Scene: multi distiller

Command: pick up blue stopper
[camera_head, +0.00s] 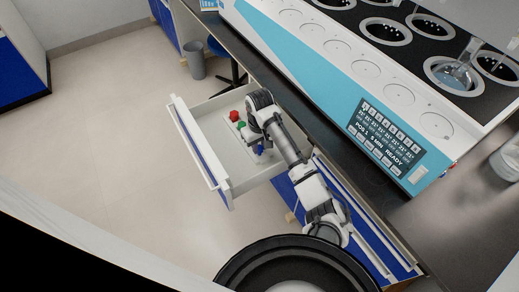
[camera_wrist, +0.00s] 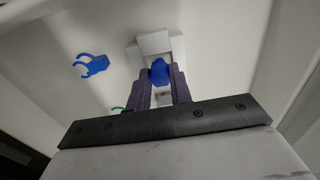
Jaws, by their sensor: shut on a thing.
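The blue stopper (camera_wrist: 159,72) is between the two dark fingers of my gripper (camera_wrist: 160,86) in the wrist view. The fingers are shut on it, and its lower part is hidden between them. A pale block-like holder shows right behind the stopper. I cannot tell whether the stopper still touches it. In the head view my arm reaches down into the open drawer (camera_head: 183,124). A blue thing (camera_head: 260,150) shows there beside my gripper; I cannot tell whether it is the stopper or the blue clip.
A blue clip (camera_wrist: 92,65) lies on the drawer floor, left of my gripper. A red stopper (camera_head: 234,116) and a green one (camera_head: 241,125) stand further back in the drawer. Drawer walls surround my gripper. The distiller (camera_head: 330,70) stands on the dark counter above.

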